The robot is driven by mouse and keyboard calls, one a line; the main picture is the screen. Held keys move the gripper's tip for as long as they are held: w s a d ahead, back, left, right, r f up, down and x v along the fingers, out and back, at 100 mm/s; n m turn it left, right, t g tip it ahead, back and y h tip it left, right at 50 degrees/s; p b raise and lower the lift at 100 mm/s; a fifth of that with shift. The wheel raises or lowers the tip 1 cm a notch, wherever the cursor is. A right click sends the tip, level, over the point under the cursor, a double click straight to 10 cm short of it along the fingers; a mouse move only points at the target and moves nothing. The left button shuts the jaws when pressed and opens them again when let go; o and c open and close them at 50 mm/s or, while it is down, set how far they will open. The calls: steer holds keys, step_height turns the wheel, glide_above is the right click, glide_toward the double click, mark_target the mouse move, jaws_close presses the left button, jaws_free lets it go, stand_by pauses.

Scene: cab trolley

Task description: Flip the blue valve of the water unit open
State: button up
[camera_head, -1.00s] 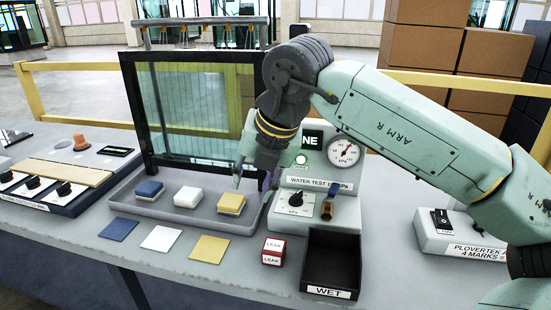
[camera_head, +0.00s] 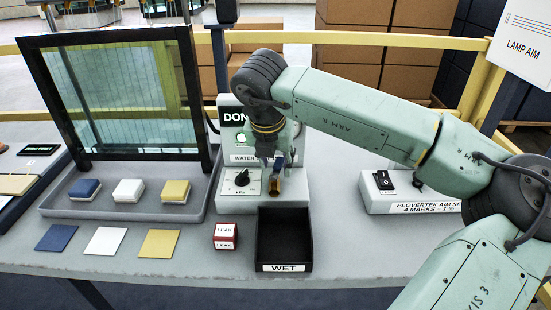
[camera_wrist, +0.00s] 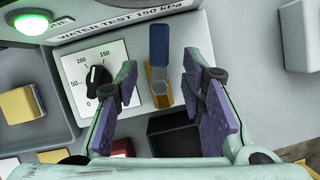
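The water unit (camera_head: 297,196) is a pale box labelled WATER TEST 150 kPa in the wrist view (camera_wrist: 185,15). Its valve has a brass body (camera_head: 275,186) and a blue lever (camera_wrist: 159,45). In the wrist view the lever points up, roughly in line with the brass body (camera_wrist: 153,78). My gripper (camera_wrist: 160,72) is open, with one purple-padded finger on each side of the valve and visible gaps to it. In the head view my gripper (camera_head: 278,156) is over the valve and partly hides the unit's front.
A kPa dial (camera_head: 241,181) sits left of the valve. A black WET bin (camera_head: 284,264) and a red-and-white LEAK block (camera_head: 226,236) stand in front. A tray (camera_head: 130,210) with sponges and a framed glass pane (camera_head: 120,100) are at left. A switch box (camera_head: 405,194) stands at right.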

steer(key=shift+w+f, duration=0.15)
steer(key=shift+f, duration=0.25)
steer(key=shift+c, duration=0.2)
jaws_close()
